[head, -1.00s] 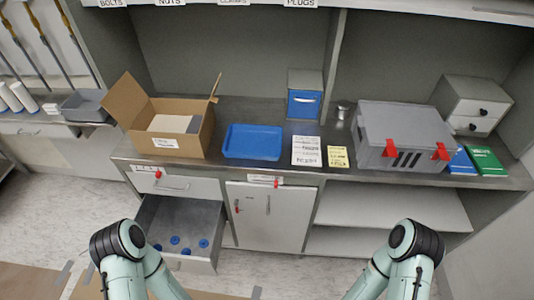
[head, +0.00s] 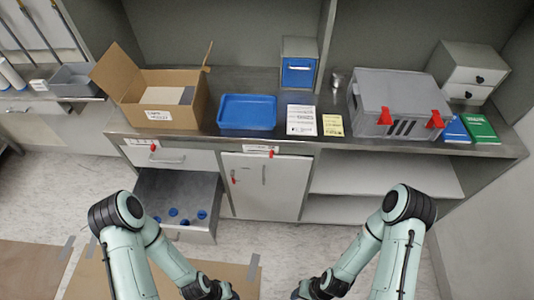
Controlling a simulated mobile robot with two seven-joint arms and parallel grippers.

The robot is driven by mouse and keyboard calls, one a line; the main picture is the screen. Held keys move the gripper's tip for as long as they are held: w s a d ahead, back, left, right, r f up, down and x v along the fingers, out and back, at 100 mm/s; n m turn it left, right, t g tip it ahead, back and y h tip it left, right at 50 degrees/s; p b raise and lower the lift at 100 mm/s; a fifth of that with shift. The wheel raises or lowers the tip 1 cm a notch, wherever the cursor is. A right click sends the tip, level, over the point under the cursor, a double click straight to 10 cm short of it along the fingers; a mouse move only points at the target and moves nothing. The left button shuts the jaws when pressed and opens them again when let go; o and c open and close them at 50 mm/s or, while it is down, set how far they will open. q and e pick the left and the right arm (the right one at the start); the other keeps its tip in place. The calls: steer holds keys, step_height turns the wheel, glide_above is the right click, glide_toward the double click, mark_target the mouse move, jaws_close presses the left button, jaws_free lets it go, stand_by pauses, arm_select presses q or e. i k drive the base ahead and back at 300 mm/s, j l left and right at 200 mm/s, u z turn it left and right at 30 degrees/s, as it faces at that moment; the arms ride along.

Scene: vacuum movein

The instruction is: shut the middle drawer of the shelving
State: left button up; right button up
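The grey shelving stands ahead with a metal worktop (head: 272,139). Below it at the left, a drawer (head: 189,225) is pulled out, with several blue round items (head: 173,212) inside. A closed drawer front (head: 172,158) with a handle and a red tag sits just above it. My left arm and my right arm reach in from the bottom, well in front of the shelving. Both grippers are cut off or hidden at the bottom edge, so their fingertips do not show.
A cupboard door (head: 262,188) is right of the open drawer, with open shelves (head: 385,178) beyond. The worktop holds an open cardboard box (head: 157,97), a blue tray (head: 247,112) and a grey case (head: 399,105). Brown sheets (head: 30,268) lie on the floor.

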mark_target(159, 190)
steer(key=u, duration=1.6)
